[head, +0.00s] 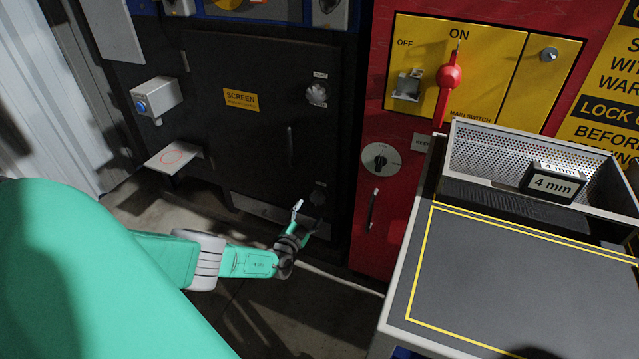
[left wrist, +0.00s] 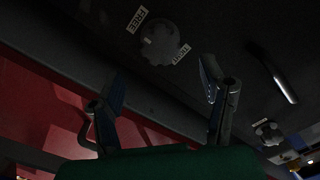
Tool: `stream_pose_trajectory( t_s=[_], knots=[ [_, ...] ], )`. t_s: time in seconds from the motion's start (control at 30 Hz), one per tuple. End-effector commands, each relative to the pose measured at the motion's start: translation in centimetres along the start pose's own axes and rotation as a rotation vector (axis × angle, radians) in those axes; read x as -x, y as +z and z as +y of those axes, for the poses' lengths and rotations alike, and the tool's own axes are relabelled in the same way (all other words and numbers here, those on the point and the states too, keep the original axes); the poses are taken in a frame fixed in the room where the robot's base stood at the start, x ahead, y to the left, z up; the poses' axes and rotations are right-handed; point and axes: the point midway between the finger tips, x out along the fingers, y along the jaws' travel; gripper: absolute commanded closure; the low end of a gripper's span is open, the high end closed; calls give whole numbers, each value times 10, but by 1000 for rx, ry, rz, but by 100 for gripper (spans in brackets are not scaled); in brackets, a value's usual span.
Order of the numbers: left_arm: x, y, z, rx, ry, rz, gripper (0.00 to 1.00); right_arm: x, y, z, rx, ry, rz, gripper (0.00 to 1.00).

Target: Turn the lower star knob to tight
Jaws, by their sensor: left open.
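The lower star knob (head: 318,196) is a dark, lobed knob low on the right side of the black door. In the left wrist view the knob (left wrist: 161,43) sits between a FREE label (left wrist: 137,19) and a TIGHT label (left wrist: 180,53). My left gripper (head: 304,220) is open and empty, just in front of and below this knob in the head view. In the left wrist view its two fingers (left wrist: 162,92) are spread wide, with the knob ahead of the gap and apart from them. My right gripper is not in view.
The upper star knob (head: 317,94) and a bar handle (head: 290,147) are on the same black door (head: 235,150). A red cabinet (head: 385,230) with a red main switch lever (head: 447,85) stands to the right. A grey-topped table (head: 520,290) fills the lower right.

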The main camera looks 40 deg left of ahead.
Motion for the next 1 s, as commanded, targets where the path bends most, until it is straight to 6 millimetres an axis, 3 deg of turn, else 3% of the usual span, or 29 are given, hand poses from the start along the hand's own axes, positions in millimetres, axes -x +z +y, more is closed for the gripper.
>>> stream_pose_trajectory(
  t_s=[0.03,0.2,0.4,0.87,1.0],
  knots=[
    [-13,3,4,-1,-3,3,36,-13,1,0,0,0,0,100],
    [-47,3,4,-1,-2,3,36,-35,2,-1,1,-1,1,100],
    [-72,1,3,-3,-2,3,36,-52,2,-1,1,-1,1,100],
    [-81,0,0,-1,1,2,36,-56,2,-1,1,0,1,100],
    [-81,0,0,-1,1,2,85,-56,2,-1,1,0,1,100]
  ],
)
